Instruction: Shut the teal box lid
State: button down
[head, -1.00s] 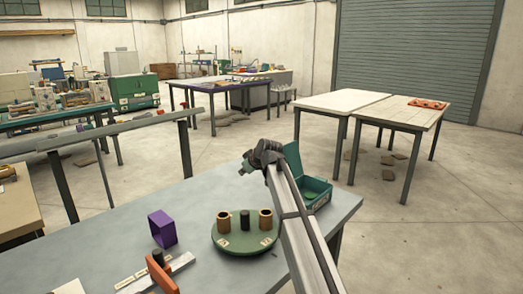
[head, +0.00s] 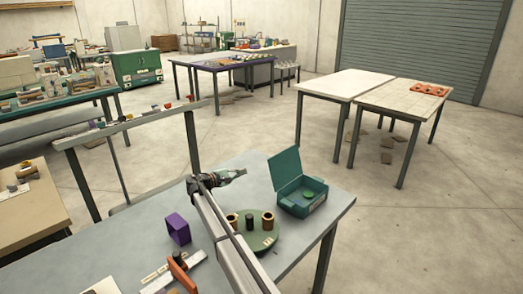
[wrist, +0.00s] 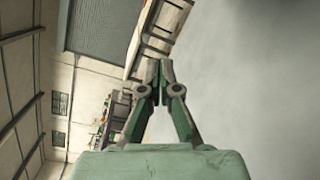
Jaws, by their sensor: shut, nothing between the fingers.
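The teal box (head: 301,205) stands on the grey table near its right end. Its lid (head: 287,171) is raised open, standing up and leaning back. A small green disc (head: 308,195) lies inside the box. My gripper (head: 243,173) is to the left of the lid, raised above the table, with its tip pointing right toward the lid and a gap between them. In the wrist view my gripper (wrist: 161,64) is shut with its fingertips together and nothing between them. The box does not show in the wrist view.
A round green turntable (head: 262,241) with brown cups and a dark peg sits in front of the box, partly hidden by my arm. A purple block (head: 178,228) and an orange-handled tool (head: 183,273) lie to the left. The table (head: 130,240) is clear around the purple block.

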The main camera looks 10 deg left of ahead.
aim_at(283, 166)
jog(key=w+d+r+h+p, duration=0.1)
jog(key=w+d+r+p, duration=0.1)
jog(key=d, duration=0.4)
jog(key=w+d+r+t+p, duration=0.1)
jog(key=w+d+r+p, duration=0.1)
jog(key=d, duration=0.4)
jog(key=shift+w+r+h+p, duration=0.4)
jog(key=shift+w+p, duration=0.15)
jog(key=shift+w, duration=0.7)
jog(key=shift+s+d+b, duration=0.1)
jog(key=shift+d+b, duration=0.1)
jog(key=shift+b, duration=0.25)
